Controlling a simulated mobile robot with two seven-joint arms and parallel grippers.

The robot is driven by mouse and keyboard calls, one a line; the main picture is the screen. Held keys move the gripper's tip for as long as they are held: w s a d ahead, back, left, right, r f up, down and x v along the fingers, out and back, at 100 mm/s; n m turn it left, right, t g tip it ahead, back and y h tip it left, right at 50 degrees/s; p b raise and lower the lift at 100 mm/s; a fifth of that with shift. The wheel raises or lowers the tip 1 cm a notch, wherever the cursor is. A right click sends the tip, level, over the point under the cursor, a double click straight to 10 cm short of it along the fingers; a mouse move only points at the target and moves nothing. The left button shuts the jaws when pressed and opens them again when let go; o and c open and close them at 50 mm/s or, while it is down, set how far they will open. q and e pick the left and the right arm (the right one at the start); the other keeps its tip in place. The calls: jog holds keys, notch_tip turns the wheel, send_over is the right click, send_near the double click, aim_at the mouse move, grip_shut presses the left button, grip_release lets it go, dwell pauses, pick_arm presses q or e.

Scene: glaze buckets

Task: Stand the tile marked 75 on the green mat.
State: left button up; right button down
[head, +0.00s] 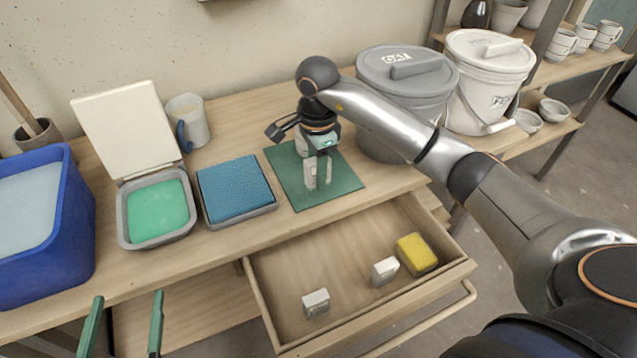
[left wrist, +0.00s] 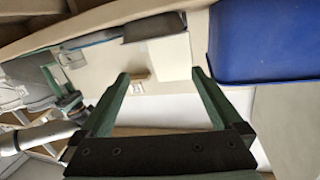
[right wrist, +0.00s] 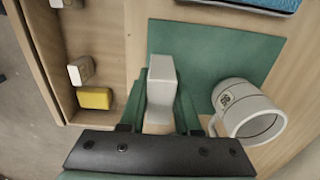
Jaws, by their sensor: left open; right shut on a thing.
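The green mat (head: 345,180) lies on the table right of the blue-topped tray. My right gripper (head: 319,172) is over the mat, shut on a pale upright tile (right wrist: 160,72). The tile's marking is not readable, and I cannot tell whether its foot touches the mat. A white mug (right wrist: 248,112) with a dark mark stands beside the tile on the mat in the right wrist view. Two small white blocks, one left (head: 316,302) and one right (head: 385,270), are in the open drawer; their marks are too small to read. My left gripper (head: 123,322) is open and empty near the table's front left.
The open drawer (head: 262,300) juts out in front and also holds a yellow sponge (head: 416,254). A blue-topped tray (head: 236,188), an open-lidded green box (head: 157,208), a mug (head: 188,120) and a blue bin (head: 75,240) stand left. Lidded buckets (head: 400,85) stand right.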

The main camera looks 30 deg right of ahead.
jog(key=f, duration=0.3)
jog(key=shift+w+d+f+b, duration=0.15)
jog(key=shift+d+b, duration=0.05)
jog(key=shift+b, duration=0.2)
pick_arm(q)
notch_tip(320, 180, up, 6)
jog(key=shift+w+d+f+m+t+h, duration=0.15)
jog(key=shift+m+t+h, duration=0.15)
jog(key=shift+t, duration=0.25)
jog(key=shift+s+f+m+t+h, duration=0.1)
jog(key=shift+m+t+h, duration=0.1)
jog(key=shift+t+h, duration=0.3)
pick_arm(e)
jog(key=shift+f, duration=0.15)
pick_arm(q)
jog(key=shift+r, duration=0.3)
pick_arm(e)
jog(key=shift+f, duration=0.1)
pick_arm(q)
jog(key=shift+r+t, duration=0.15)
jog(key=shift+t, duration=0.1)
pick_arm(e)
jog(key=c, duration=0.6)
grip_release()
